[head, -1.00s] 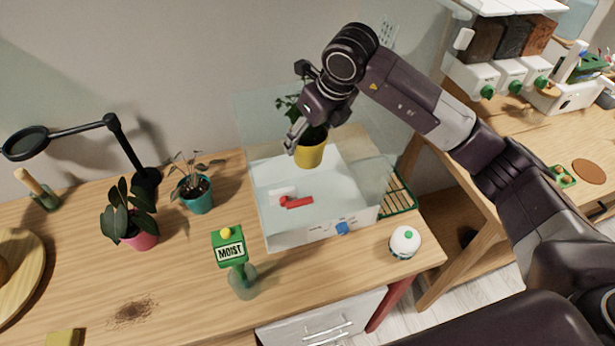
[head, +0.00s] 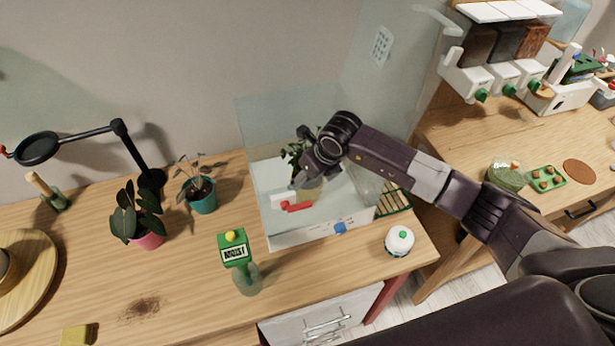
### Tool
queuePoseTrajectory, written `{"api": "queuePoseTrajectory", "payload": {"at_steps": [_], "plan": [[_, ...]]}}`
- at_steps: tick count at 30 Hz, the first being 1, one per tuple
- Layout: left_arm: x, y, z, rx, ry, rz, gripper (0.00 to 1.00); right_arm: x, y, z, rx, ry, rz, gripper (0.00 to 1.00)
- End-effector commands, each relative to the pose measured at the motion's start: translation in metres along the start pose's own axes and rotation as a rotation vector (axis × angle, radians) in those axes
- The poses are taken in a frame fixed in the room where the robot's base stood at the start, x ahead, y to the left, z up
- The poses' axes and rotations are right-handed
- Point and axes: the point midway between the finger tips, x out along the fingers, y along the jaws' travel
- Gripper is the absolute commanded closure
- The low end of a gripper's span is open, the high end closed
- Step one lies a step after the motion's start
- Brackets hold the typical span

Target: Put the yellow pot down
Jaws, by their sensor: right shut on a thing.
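The yellow pot (head: 311,188) with its dark green plant (head: 295,153) is inside the clear-walled box (head: 290,237), towards the back. It looks muted through the clear wall, and my right gripper covers part of it. My right gripper (head: 300,180) reaches down into the box from the upper right and is shut on the yellow pot. I cannot tell whether the pot's base touches the box floor. My left gripper is not in view.
A red piece (head: 297,207) lies in the box, left of the pot. Teal (head: 203,203) and pink (head: 150,240) potted plants stand left.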

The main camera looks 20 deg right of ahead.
Motion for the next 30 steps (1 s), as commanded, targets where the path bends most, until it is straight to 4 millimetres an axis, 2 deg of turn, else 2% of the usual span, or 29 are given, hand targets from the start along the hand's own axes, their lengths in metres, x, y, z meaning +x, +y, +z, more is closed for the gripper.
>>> {"api": "queuePoseTrajectory", "payload": {"at_steps": [7,8,12,24,26,30], "plan": [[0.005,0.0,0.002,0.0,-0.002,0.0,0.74,0.004,0.0,-0.001,0.0,-0.002,0.0,0.72],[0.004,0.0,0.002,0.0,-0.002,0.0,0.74,0.002,0.0,-0.001,0.0,0.0,0.0,0.35],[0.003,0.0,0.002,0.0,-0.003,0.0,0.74,0.002,0.0,-0.001,0.0,0.0,0.0,0.21],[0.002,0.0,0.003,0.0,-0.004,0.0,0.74,-0.003,0.0,0.001,0.0,-0.001,0.0,0.21],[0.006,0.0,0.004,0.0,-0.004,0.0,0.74,-0.008,-0.001,0.0,-0.001,-0.002,-0.001,0.21],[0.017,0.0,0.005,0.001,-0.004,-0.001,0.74,-0.032,-0.001,0.0,-0.003,-0.005,-0.002,0.21]]}}
